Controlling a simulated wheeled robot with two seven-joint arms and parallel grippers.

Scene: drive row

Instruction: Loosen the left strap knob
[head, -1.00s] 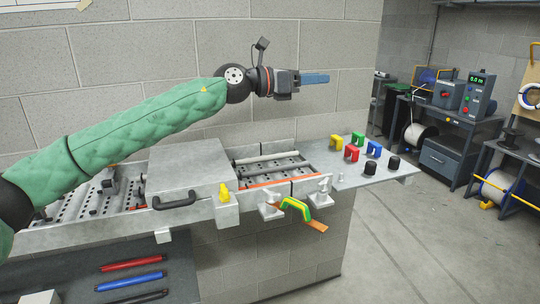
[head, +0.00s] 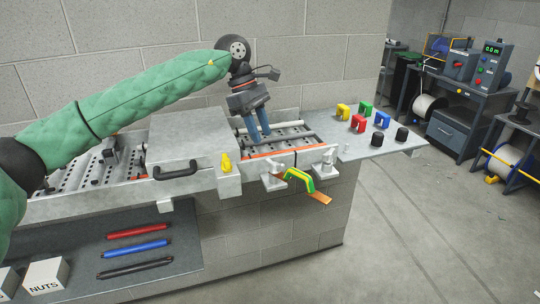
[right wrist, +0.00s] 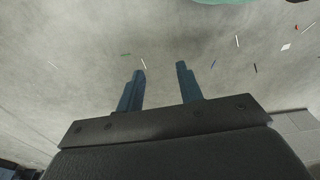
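The left strap knob (head: 273,169) is a pale grey knob on a light block at the front edge of the bench. A similar right strap knob (head: 327,157) stands farther right, with a green and yellow handle (head: 308,185) and an orange strap (head: 328,206) between and below them. My left gripper (head: 260,137) points down with two blue fingers apart and nothing between them. It is above and behind the left knob, over the perforated bed, not touching the knob.
A grey box cover with a black handle (head: 176,172) and a yellow knob (head: 226,163) stand left of the knobs. Coloured clamps (head: 359,123) and black knobs (head: 402,135) sit on the right shelf. A lower shelf holds coloured rods (head: 138,248) and a NUTS box (head: 46,274).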

